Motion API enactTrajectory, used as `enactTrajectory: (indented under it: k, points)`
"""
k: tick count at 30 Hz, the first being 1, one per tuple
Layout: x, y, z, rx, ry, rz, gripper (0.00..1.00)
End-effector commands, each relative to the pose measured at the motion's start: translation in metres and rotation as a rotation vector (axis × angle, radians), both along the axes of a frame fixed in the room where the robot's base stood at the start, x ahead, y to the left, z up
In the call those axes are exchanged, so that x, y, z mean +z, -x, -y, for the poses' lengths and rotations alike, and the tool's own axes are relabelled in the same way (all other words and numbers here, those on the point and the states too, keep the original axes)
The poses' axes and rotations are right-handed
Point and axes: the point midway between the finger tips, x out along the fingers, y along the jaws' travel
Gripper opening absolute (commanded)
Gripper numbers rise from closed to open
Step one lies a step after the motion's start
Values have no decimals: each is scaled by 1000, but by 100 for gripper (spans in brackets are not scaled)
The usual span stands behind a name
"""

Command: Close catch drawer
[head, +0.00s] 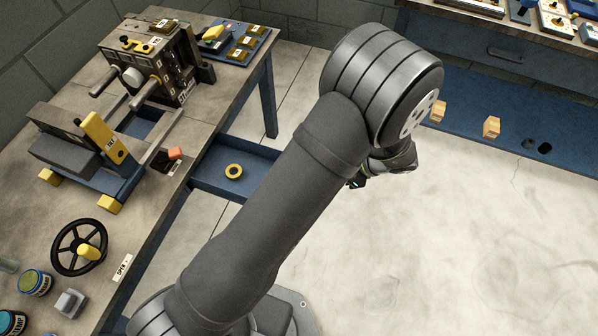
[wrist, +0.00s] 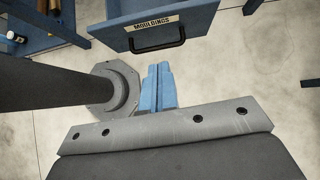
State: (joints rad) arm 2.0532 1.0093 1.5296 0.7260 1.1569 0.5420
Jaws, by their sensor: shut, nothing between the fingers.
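A small gap shows between fingertips and handle, though the depth is hard to tell. In the head view my gripper is mostly hidden behind the wrist.
The bench (head: 200,135) on the left carries a mould press (head: 155,60), a yellow-handled lever (head: 103,137) and a black handwheel (head: 79,245). A second blue bench (head: 480,50) stands at the upper right, with blocks on its lower shelf. The floor on the right is clear.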

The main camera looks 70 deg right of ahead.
Motion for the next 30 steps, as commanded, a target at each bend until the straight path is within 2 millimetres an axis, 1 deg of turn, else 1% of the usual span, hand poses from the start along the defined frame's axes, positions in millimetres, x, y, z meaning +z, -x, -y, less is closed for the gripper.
enactTrajectory:
  k: [1, 3, 5, 8, 18, 20, 24, 27, 30]
  points:
    - [-3, 4, -1, -27, -13, 11, 0]
    - [-7, 4, -1, -46, -23, 19, 0]
    - [-10, 2, -1, -49, -26, 21, 0]
    - [-19, -8, -1, -46, -26, 21, 0]
    - [-69, -59, -2, -42, -26, 19, 0]
    - [-77, -67, -2, -42, -26, 19, 0]
    - [-75, -89, -1, -43, -21, 18, 0]
    - [-75, -98, -1, -44, -20, 17, 0]
    - [-75, -103, -1, -45, -18, 17, 0]
